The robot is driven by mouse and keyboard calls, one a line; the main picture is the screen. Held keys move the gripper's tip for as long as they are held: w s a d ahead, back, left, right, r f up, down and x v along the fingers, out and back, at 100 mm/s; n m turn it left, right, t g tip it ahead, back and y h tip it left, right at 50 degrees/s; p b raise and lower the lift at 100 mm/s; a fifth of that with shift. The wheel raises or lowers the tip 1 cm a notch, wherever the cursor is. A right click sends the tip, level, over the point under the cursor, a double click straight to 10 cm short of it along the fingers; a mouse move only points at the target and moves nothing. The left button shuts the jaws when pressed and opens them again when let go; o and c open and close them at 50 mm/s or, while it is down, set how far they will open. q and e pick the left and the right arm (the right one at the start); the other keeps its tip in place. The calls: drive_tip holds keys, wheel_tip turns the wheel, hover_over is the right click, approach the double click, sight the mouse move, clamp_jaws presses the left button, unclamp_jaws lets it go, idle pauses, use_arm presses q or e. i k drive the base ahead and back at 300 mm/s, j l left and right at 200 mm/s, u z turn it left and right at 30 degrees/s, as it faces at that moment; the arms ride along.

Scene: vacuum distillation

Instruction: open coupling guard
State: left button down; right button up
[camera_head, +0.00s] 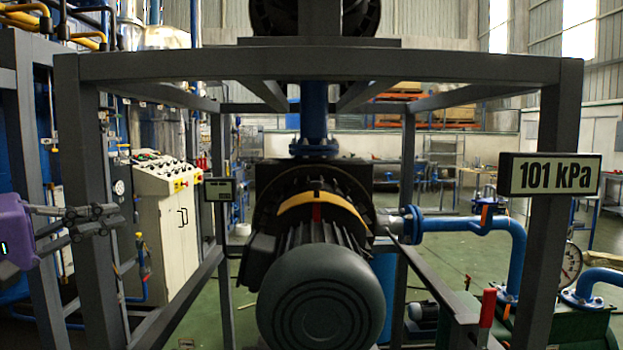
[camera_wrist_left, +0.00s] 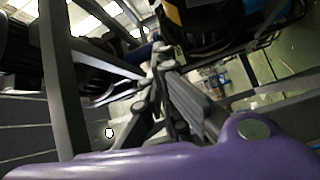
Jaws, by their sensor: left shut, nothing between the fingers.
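The coupling guard appears to be the yellow-orange band (camera_head: 322,203) arched over the motor, with a red strip at its middle. The big dark motor (camera_head: 320,297) lies below and in front of it, its round end facing me. My left gripper (camera_head: 117,216) is at the left, beside the frame's left upright. Its fingers are shut and empty, well apart from the band. In the left wrist view the fingers (camera_wrist_left: 163,58) point up toward the dark machine, where a bit of yellow shows at the top. My right gripper is in neither view.
A grey steel frame (camera_head: 320,68) surrounds the motor, with uprights at left and right. A display (camera_head: 550,175) reads 101 kPa. Blue pipes (camera_head: 500,225) and a red-handled lever (camera_head: 487,308) are at the right. A white control cabinet (camera_head: 170,230) stands at the left behind the frame.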

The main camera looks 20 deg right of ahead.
sight(315, 196)
drive_tip(key=i+l, duration=0.15)
drive_tip(key=l, duration=0.2)
drive_tip(key=i+l, duration=0.1)
drive_tip(key=l, duration=0.25)
drive_tip(key=i+l, duration=0.15)
drive_tip(key=l, duration=0.2)
drive_tip(key=i+l, duration=0.1)
drive_tip(key=l, duration=0.25)
